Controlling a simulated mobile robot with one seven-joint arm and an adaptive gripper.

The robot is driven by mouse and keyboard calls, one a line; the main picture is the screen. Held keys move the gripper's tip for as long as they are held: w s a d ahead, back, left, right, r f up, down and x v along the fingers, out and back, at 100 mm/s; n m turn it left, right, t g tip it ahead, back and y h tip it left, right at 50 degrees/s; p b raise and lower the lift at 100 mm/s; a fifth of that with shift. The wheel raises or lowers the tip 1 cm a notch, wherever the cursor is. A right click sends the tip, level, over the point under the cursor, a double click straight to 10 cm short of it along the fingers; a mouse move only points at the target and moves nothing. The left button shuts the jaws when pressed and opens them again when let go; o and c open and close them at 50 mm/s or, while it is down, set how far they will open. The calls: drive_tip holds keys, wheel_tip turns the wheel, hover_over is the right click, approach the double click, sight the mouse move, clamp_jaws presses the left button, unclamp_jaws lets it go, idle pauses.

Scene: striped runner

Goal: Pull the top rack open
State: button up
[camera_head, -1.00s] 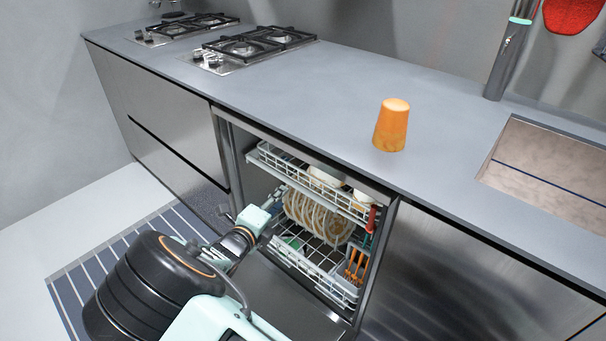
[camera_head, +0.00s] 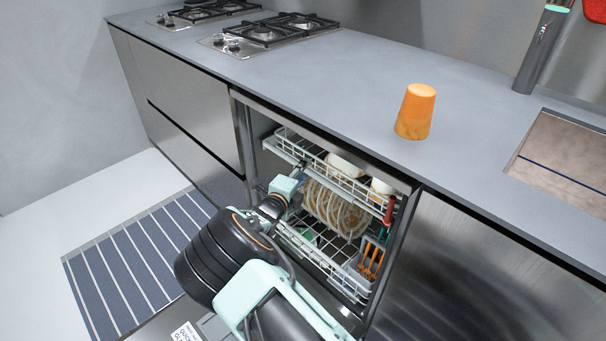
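The top rack (camera_head: 343,181) is a white wire rack high inside the open dishwasher, with white bowls (camera_head: 345,166) in it. It sits mostly within the dishwasher opening. My gripper (camera_head: 300,172) is at the left front of the top rack, close to its front edge. The fingers are small, dark and partly hidden by my wrist, so I cannot tell whether they touch the rack or are open or shut.
The lower rack (camera_head: 345,281) holds several plates (camera_head: 335,209) and orange utensils (camera_head: 371,260). The dishwasher door is folded down beneath my arm. An orange cup (camera_head: 415,112) stands on the grey counter (camera_head: 330,90). A striped runner (camera_head: 140,255) lies on the floor at left.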

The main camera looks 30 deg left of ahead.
clamp_jaws()
idle(0.3)
